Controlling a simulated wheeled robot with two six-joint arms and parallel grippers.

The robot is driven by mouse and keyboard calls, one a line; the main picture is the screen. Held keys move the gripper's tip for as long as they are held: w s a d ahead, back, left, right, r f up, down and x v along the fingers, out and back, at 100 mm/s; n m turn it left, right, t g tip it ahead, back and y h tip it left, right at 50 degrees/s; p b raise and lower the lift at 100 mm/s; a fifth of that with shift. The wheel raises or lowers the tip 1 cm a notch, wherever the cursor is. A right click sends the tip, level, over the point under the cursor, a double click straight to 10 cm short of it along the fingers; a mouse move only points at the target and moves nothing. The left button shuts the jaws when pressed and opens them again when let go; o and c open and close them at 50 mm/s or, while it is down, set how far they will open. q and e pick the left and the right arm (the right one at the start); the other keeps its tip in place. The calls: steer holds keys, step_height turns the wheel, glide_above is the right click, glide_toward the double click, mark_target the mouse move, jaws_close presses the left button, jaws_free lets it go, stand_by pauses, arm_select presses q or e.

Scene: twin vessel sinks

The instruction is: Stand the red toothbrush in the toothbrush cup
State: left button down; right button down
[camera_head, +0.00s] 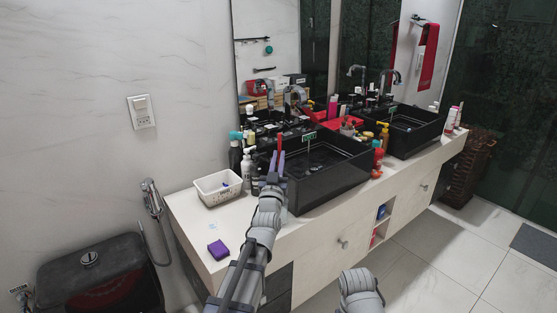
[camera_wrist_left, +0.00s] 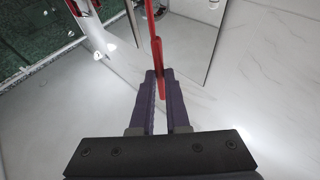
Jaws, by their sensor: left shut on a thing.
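The red toothbrush (camera_head: 280,143) is upright, held by my left gripper (camera_head: 276,163) in front of the near black sink. In the left wrist view the red toothbrush (camera_wrist_left: 157,55) stands between the purple fingertips of the left gripper (camera_wrist_left: 160,77), which is shut on it. Its lower end is partly hidden by the fingers. I cannot make out the toothbrush cup for certain among the small items around the sinks. Part of my right arm shows at the bottom of the head view; its gripper is not in view.
A white basket (camera_head: 203,196) stands on the white counter (camera_head: 185,216) left of the near black sink (camera_head: 330,184). Several bottles crowd between basket and sink. A purple box (camera_head: 218,249) lies near the counter's left end. A red soap bottle (camera_head: 377,160) stands between the sinks.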

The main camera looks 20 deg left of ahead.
arm_select(q)
step_height(320, 180, down, 13)
steer(key=b, duration=1.2)
steer(key=shift+r, duration=0.2)
steer(key=c, duration=0.8)
jaws_free()
steer(key=shift+c, duration=0.2)
steer(key=a+b+v, duration=0.1)
steer(key=b+v, duration=0.2)
steer(key=v, duration=0.4)
steer(key=shift+s+d, duration=0.4)
steer(key=shift+d, duration=0.1)
steer(key=shift+f, duration=0.15)
